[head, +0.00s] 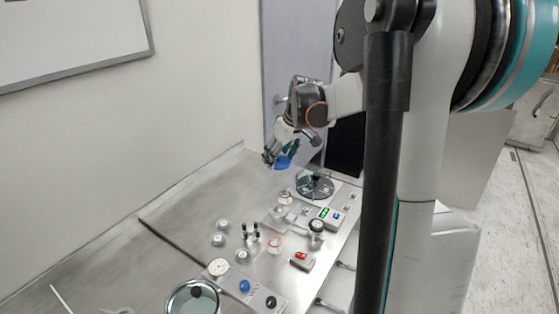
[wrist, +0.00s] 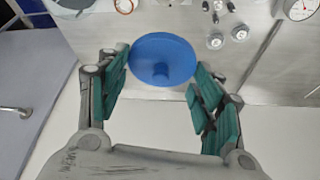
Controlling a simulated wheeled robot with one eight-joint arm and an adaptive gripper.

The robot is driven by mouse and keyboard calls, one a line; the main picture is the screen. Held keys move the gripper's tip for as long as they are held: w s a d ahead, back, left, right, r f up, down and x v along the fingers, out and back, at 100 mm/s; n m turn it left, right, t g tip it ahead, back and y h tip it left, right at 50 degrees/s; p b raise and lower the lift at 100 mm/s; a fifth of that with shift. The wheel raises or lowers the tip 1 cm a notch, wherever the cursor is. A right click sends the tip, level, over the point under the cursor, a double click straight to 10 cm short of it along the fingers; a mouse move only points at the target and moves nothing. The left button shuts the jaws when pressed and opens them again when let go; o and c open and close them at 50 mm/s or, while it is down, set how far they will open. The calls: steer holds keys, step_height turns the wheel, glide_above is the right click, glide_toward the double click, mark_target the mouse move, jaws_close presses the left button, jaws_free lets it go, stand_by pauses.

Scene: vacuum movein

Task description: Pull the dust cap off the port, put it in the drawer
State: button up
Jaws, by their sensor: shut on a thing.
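The blue dust cap (wrist: 163,57) is a round disc with a short round knob on its face. It sits between the two green-padded fingers of my gripper (wrist: 158,85) in the wrist view, and my gripper is shut on it. In the head view my gripper (head: 275,157) holds the blue cap (head: 283,162) above the far part of the bench, apart from the equipment. Which port it belongs to cannot be told. Drawer fronts with handles (head: 320,302) show low at the bench's front side, partly hidden by my arm; no open drawer is clearly visible.
The metal bench (head: 160,250) carries a dark round flanged part (head: 315,186), a control box with a green display (head: 327,214), a box with a red display (head: 302,259), a gauge panel (head: 218,267) and several small fittings. A wall stands behind; the bench's left part is mostly clear.

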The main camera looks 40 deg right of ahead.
steer(key=shift+r+p, duration=0.85)
steer(key=shift+r, duration=0.45)
